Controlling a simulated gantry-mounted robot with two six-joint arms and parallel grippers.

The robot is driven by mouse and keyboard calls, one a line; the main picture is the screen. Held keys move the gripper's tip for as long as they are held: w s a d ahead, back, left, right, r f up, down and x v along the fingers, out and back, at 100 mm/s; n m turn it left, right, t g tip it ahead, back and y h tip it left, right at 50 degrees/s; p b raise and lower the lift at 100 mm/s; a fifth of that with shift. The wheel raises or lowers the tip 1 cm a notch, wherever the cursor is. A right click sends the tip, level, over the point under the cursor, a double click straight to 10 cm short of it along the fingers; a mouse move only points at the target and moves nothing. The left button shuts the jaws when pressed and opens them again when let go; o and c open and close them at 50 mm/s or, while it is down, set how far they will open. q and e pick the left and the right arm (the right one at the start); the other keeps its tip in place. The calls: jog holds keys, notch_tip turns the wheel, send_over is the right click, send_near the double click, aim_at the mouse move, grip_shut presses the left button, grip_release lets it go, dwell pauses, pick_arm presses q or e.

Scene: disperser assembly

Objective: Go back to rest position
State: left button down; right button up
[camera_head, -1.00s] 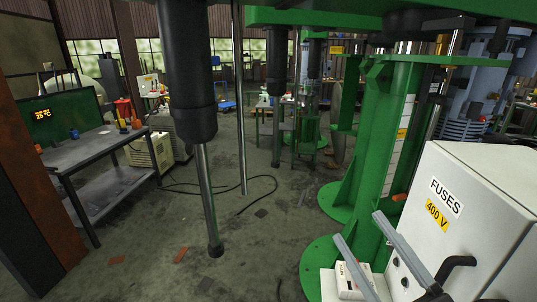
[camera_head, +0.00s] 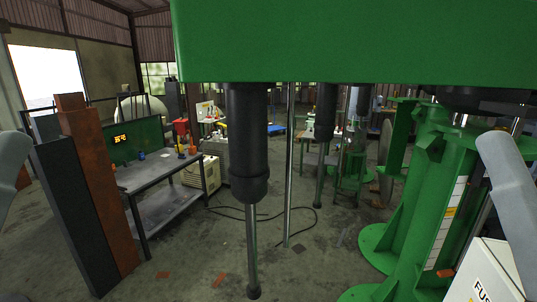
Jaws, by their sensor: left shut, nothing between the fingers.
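A similar grey part of my right arm (camera_head: 506,205) crosses the right edge, in front of the green machine. The fingers of my right gripper are not in view.
A large green beam (camera_head: 360,42) spans the top. A black column with a steel shaft (camera_head: 248,145) hangs below it. A grey workbench (camera_head: 158,172) stands left behind dark and rust posts (camera_head: 92,190). A white fuse box (camera_head: 487,275) is lower right. The middle floor is largely open.

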pick_arm(q)
notch_tip(320, 180, up, 18)
jog(key=p, duration=1.4)
pick_arm(e)
notch_tip(320, 180, up, 18)
